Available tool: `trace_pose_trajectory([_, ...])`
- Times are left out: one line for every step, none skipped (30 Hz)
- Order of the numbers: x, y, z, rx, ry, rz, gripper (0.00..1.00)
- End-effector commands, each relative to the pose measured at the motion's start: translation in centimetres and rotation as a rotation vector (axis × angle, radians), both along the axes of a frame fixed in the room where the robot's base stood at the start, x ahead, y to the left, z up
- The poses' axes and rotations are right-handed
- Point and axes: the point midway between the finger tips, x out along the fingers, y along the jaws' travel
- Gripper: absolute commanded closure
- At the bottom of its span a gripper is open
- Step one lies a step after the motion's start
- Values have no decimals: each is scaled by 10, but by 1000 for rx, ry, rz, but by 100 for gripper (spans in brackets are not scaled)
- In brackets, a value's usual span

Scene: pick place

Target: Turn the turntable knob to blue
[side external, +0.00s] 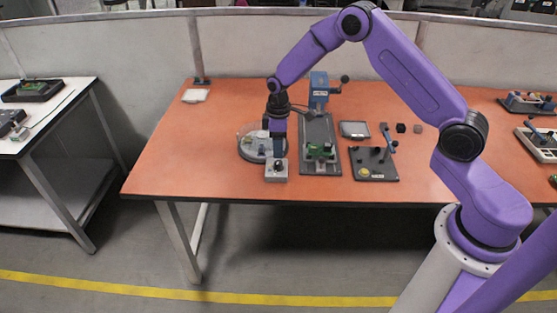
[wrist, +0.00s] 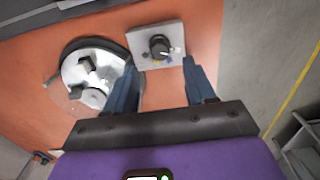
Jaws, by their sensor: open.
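The black turntable knob (wrist: 158,46) sits on a small grey box (wrist: 142,38) near the table's front edge. The box also shows in the side view (side external: 276,174). Small coloured marks lie beside the knob, including a blue one (wrist: 169,62); a pale mark shows at its right. Which mark the knob points to is too small to tell. The round turntable (wrist: 72,71) lies beside the box, with small parts on it. My gripper (wrist: 160,64) is open and empty, pointing down over the box, one finger to each side of the knob in the wrist view.
In the side view, a grey fixture plate (side external: 310,130) with a green part and a blue press (side external: 319,88) stand right of my gripper. A black plate with a lever (side external: 374,164) lies further right. The orange tabletop left of the turntable is mostly clear (side external: 180,150).

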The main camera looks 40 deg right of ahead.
Motion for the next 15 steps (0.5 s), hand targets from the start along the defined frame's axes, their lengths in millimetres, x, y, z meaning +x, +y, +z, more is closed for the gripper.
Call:
trace_pose_trajectory([-1,0,-11,-1,4,0,45])
trace_pose_trajectory([-1,0,-16,-1,4,0,45])
trace_pose_trajectory([-1,0,-23,0,3,0,45])
trace_pose_trajectory([0,0,-28,-1,2,0,45])
trace_pose_trajectory([-1,0,-33,-1,4,0,45])
trace_pose_trajectory([-1,0,-39,-1,2,0,45])
trace_pose_trajectory([-1,0,-43,0,1,0,45])
trace_pose_trajectory([0,0,-47,0,1,-1,45])
trace_pose_trajectory([0,0,-51,-1,1,-1,45])
trace_pose_trajectory([0,0,-54,0,1,-1,45])
trace_pose_trajectory([0,0,-56,0,1,-1,45])
trace_pose_trajectory([0,0,-59,0,0,-1,45])
trace_pose_trajectory([0,0,-61,1,-1,-1,45])
trace_pose_trajectory([0,0,-62,1,-1,-1,45])
trace_pose_trajectory([0,0,-64,1,-1,-1,45])
